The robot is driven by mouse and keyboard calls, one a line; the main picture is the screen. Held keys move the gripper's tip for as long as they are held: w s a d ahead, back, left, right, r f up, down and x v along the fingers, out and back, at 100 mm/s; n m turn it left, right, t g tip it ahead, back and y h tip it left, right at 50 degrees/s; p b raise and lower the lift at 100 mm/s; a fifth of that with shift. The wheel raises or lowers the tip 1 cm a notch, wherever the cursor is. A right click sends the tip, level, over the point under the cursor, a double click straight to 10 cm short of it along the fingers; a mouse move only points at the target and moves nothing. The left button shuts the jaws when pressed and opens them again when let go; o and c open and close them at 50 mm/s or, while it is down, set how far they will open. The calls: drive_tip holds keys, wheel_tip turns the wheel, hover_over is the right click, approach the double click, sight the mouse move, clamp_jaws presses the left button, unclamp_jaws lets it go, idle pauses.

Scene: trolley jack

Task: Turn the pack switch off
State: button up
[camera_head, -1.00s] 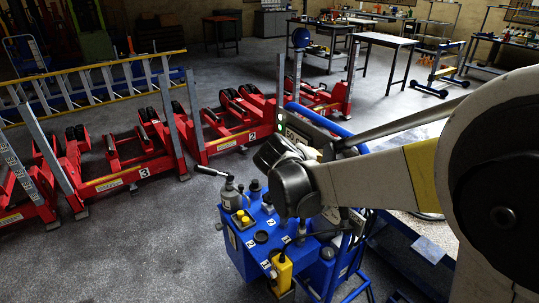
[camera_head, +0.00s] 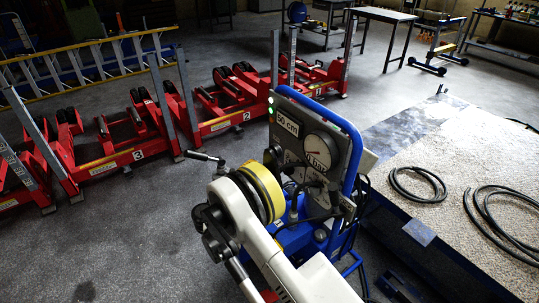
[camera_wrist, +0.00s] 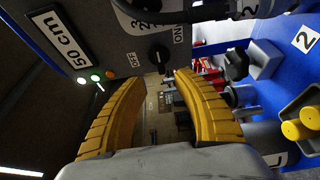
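In the wrist view a black rotary switch (camera_wrist: 158,53) sits on the dark panel of the blue pack, with an OFF label (camera_wrist: 133,62) on one side and an ON label (camera_wrist: 179,34) on the other. I cannot tell which way it points. My gripper (camera_wrist: 160,80) is open and empty, its yellow fingers spread below the switch in the picture and apart from it. A green lamp (camera_wrist: 95,77) glows near the "50 cm" label (camera_wrist: 60,38). In the head view my arm hides the switch; the panel (camera_head: 340,133) with its gauge (camera_head: 320,152) stands behind my wrist.
A hose (camera_wrist: 215,12) crosses the top of the wrist view, near the switch. Yellow buttons (camera_wrist: 300,128) are at the right. A blue tube frame (camera_head: 356,140) surrounds the panel. Red jacks (camera_head: 130,145) stand left; hoses (camera_head: 420,185) lie on the platform at right.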

sight(269, 155)
drive_tip(key=b+x, duration=0.3)
drive_tip(key=x, duration=0.7)
clamp_jaws()
